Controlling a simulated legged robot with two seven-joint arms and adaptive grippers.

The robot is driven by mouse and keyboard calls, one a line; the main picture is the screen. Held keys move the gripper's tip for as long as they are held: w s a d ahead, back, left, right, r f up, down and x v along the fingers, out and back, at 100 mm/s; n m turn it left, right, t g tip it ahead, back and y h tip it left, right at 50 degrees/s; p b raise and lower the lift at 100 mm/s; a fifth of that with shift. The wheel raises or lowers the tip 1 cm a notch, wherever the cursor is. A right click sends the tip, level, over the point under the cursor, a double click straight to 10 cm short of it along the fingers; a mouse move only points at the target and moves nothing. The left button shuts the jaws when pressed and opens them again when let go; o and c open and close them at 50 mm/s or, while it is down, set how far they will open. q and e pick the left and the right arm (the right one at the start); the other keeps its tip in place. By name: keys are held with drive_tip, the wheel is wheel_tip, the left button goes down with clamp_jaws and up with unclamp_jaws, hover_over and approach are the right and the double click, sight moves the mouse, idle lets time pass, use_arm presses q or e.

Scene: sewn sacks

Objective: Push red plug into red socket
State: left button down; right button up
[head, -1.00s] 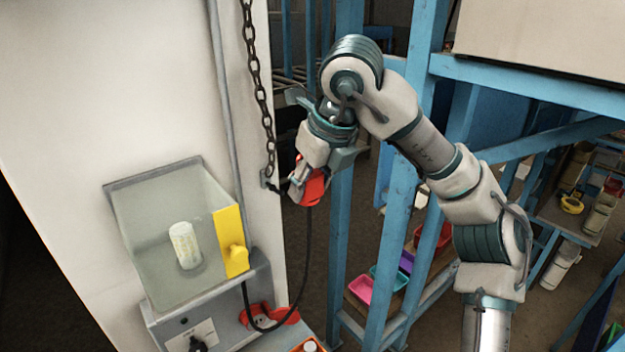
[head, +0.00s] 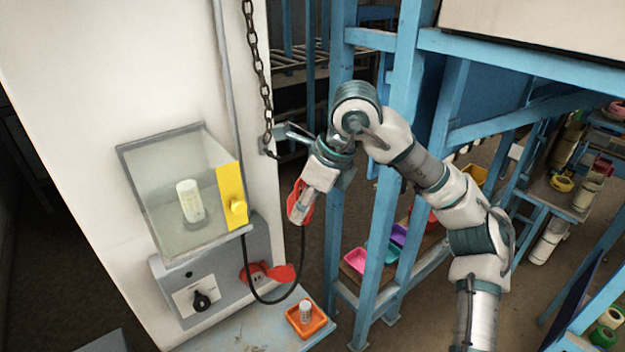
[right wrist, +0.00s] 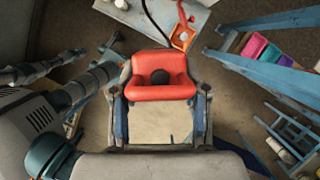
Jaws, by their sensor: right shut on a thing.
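The red plug (head: 293,203) is held in my right gripper (head: 301,212), with a black cable hanging from it. In the right wrist view the red plug (right wrist: 160,78) sits between the two fingers, with a dark round spot in its middle. The red socket (head: 256,276) is on the front of the grey wall box, its red flap open to the right. The plug is apart from the socket, above and to the right of it in the head view. My left gripper is not seen.
An orange tray (head: 320,320) lies on the ledge. A chain (head: 256,70) hangs left of the arm; blue rack posts (head: 378,215) stand behind it.

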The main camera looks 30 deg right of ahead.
drive_tip(key=w+a+f+n+g+h, duration=0.1)
drive_tip(key=a+f+n+g, duration=0.1)
drive_tip(key=f+n, duration=0.7)
drive_tip(key=w+a+f+n+g+h, duration=0.1)
drive_tip(key=a+f+n+g, duration=0.1)
drive_tip(key=f+n, duration=0.8)
drive_tip(key=w+a+f+n+g, duration=0.1)
drive_tip(key=f+n, duration=0.8)
drive_tip(key=f, duration=1.2)
drive_tip(key=a+g, duration=0.1)
drive_tip(key=g, duration=0.1)
drive_tip(key=shift+f+n+g+h, duration=0.25)
drive_tip(key=shift+n+g+h, duration=0.05)
drive_tip(key=shift+g+h, duration=0.1)
drive_tip(key=shift+d, duration=0.3)
